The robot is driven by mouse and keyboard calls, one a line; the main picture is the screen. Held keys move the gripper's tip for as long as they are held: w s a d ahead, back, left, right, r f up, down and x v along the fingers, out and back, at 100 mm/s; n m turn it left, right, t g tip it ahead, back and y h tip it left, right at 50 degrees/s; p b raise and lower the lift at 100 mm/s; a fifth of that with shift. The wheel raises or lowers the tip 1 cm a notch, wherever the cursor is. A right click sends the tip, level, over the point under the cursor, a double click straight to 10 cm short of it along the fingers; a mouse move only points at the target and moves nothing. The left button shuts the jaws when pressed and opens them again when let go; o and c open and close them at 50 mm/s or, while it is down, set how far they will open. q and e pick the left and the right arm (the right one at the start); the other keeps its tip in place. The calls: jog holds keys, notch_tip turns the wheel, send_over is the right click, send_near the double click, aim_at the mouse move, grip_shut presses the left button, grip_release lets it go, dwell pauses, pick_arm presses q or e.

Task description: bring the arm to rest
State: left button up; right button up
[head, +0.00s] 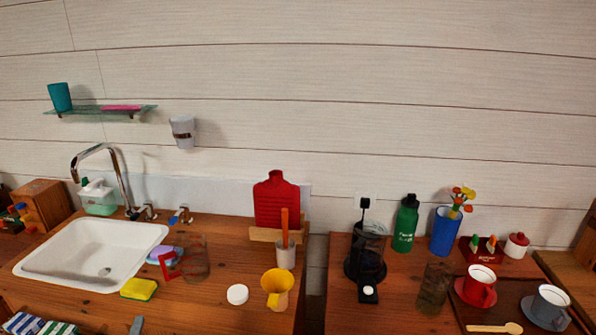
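Neither of my arms shows clearly in the head view, and I see no gripper. A small grey piece (137,325) shows at the bottom edge, too cut off to tell what it is. The task names no object besides the arm.
A white sink (60,262) is set in the left wooden counter (205,305), with a yellow sponge (138,289), a white lid (237,294) and a yellow funnel (277,286).

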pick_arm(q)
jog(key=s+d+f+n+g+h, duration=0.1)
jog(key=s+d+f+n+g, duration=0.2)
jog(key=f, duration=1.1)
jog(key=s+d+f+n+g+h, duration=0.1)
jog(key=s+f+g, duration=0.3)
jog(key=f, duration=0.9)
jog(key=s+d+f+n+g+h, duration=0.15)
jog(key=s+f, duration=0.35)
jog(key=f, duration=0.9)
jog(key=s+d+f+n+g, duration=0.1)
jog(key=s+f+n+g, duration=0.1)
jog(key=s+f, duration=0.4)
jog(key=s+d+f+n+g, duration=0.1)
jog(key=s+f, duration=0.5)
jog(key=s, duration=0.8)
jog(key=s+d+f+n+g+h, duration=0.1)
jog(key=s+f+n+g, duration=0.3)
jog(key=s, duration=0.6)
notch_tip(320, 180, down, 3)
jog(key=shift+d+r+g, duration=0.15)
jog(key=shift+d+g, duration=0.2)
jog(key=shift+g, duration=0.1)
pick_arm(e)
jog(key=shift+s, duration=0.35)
